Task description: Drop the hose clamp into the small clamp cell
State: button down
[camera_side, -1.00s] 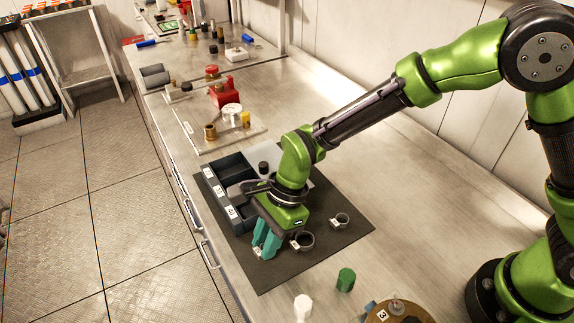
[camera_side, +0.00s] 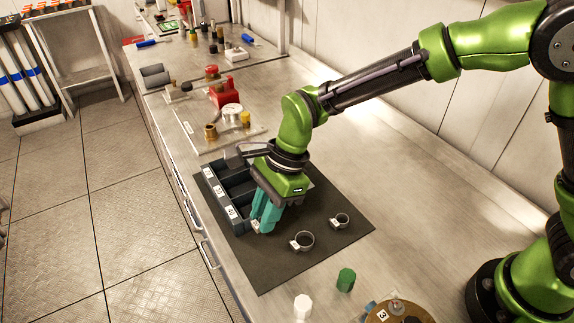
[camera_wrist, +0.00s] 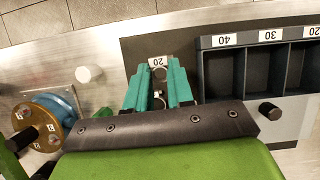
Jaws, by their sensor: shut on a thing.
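My gripper (camera_side: 262,222) has teal fingers shut on a small hose clamp with a white tag (camera_side: 256,226). The wrist view shows my gripper (camera_wrist: 160,92) and the clamp's tag (camera_wrist: 157,61), marked 20, between the fingertips. The fingers partly hide the clamp's ring. The dark tray (camera_side: 240,222) stands just beyond the gripper in the side view. In the wrist view, the tray (camera_wrist: 198,70) is to the right, with cells labelled 40, 30 and 20. The 20 cell (camera_wrist: 299,68) is farthest from the gripper. The cells in view look empty.
Two other tagged clamps, a larger one (camera_side: 303,240) and a smaller one (camera_side: 341,220), lie on the dark mat (camera_side: 270,275). A green cylinder (camera_side: 346,280) and a white one (camera_side: 303,308) stand off its near edge. A black knob (camera_wrist: 267,107) stands beside the tray.

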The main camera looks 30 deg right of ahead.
jog(key=w+d+r+m+t+h, duration=0.1)
jog(key=w+d+r+m+t, duration=0.2)
jog(key=w, duration=0.8)
jog(key=w+d+r+m, duration=0.2)
jog(key=w+r+m, duration=0.25)
jog(key=w, duration=0.65)
notch_tip(320, 180, down, 7)
jog(key=m, duration=0.1)
jog(key=shift+d+r, duration=0.15)
jog(key=c, duration=0.9)
grip_release()
jog(key=shift+r, duration=0.1)
jog(key=v, duration=1.6)
jog(key=shift+s+r, duration=0.25)
jog(key=shift+r, duration=0.1)
jog(key=shift+d, duration=0.15)
